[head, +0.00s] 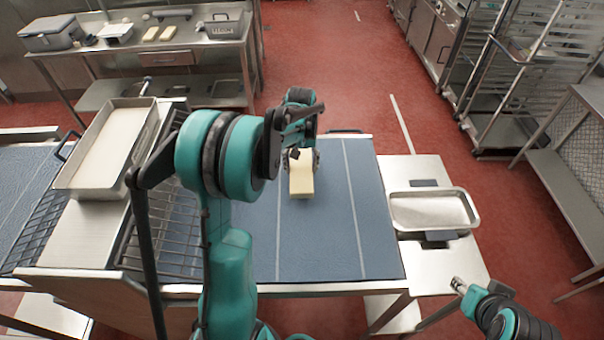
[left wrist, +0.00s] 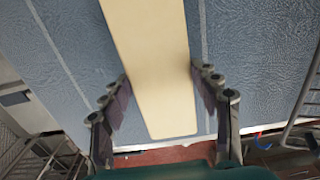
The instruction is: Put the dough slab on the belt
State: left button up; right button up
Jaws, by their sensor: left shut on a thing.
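The pale yellow dough slab (head: 302,180) is over the blue belt (head: 330,235), between its two white lines. I cannot tell whether it touches the belt. My left gripper (head: 302,156) is shut on the far part of the slab. In the left wrist view the long slab (left wrist: 150,50) runs between the two fingers of the left gripper (left wrist: 160,85), one on each side, with the textured blue belt (left wrist: 255,50) behind it. My right gripper (head: 460,286) is low at the right, apart from the slab; its jaw opening is too small to judge.
A metal tray (head: 433,210) lies on the steel side table right of the belt. A deep pan (head: 108,150) and a wire rack stand left of the belt. A back bench (head: 150,45) holds two more yellow slabs and boxes. Rack trolleys stand far right.

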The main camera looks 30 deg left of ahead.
aim_at(302, 172)
pick_arm(q)
jog(key=shift+d+f, duration=0.15)
jog(key=shift+f, duration=1.95)
jog(key=shift+f, duration=0.1)
jog(key=o, duration=1.6)
